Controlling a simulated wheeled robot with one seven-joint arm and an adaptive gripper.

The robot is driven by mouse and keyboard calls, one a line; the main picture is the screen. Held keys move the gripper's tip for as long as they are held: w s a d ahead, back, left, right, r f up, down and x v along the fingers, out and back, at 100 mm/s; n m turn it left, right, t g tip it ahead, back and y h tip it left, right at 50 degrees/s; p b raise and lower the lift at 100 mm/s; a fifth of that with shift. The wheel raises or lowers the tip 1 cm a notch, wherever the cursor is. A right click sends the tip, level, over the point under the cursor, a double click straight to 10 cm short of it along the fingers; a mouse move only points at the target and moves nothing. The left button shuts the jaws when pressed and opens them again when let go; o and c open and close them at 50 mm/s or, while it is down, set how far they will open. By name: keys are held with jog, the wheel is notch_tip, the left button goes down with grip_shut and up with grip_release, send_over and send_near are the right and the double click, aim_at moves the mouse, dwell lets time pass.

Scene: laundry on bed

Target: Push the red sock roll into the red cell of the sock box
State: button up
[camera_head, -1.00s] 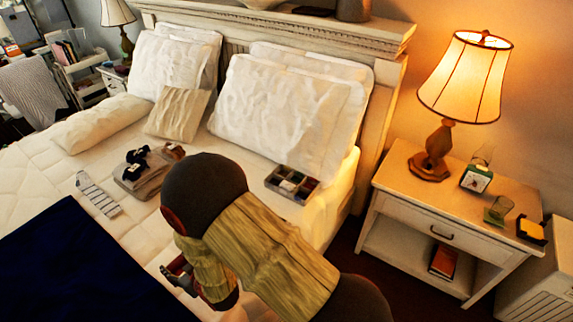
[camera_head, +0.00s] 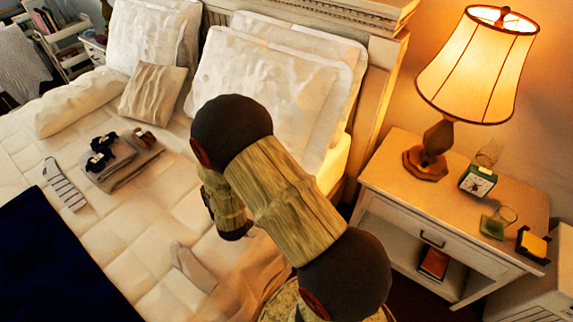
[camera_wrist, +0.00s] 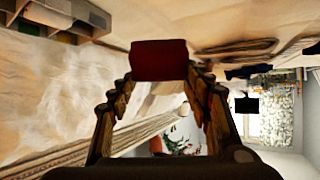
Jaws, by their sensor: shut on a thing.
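The red sock roll (camera_wrist: 159,58) is between the fingertips of my gripper (camera_wrist: 159,76) in the wrist view. The gripper is shut on it and holds it apart from the box. The sock box (camera_wrist: 98,24) shows in part at the top left of the wrist view, with wooden walls and several cells. The red cell cannot be made out. In the head view my arm hides the box and the sock roll, and only a dark bit of my gripper (camera_head: 208,204) shows near the pillows.
Folded grey clothes (camera_head: 122,165) with dark sock rolls on them lie left on the bed. A striped sock (camera_head: 63,185) lies beside them, and a pale sock (camera_head: 188,264) lies nearer. Pillows (camera_head: 262,92) stand behind my arm. A nightstand (camera_head: 400,215) with a lit lamp (camera_head: 482,62) is right.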

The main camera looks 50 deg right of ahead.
jog(key=s+d+f+m+g+h, duration=0.1)
jog(key=s+d+m+g+h, duration=0.1)
jog(key=d, duration=0.6)
jog(key=s+d+f+m+g+h, duration=0.1)
jog(key=s+d+m+g+h, duration=0.2)
jog(key=d+m, duration=0.3)
jog(key=s+d+f+m+g+h, duration=0.1)
jog(key=s+d+m+g, duration=0.3)
jog(key=d, duration=0.8)
jog(key=shift+s+d+g+h+b, duration=0.2)
jog(key=shift+g+h+b, duration=0.2)
jog(key=shift+g+h, duration=0.25)
jog(key=shift+a+r+p, duration=0.1)
jog(key=shift+p, duration=0.3)
jog(key=shift+f+b, duration=1.15)
jog(key=shift+f, duration=1.05)
jog(key=shift+f+b, duration=0.75)
jog(key=shift+f, duration=0.8)
jog(key=shift+r+p, duration=0.15)
jog(key=shift+p, duration=0.15)
jog(key=o, duration=1)
jog(key=shift+c, duration=0.2)
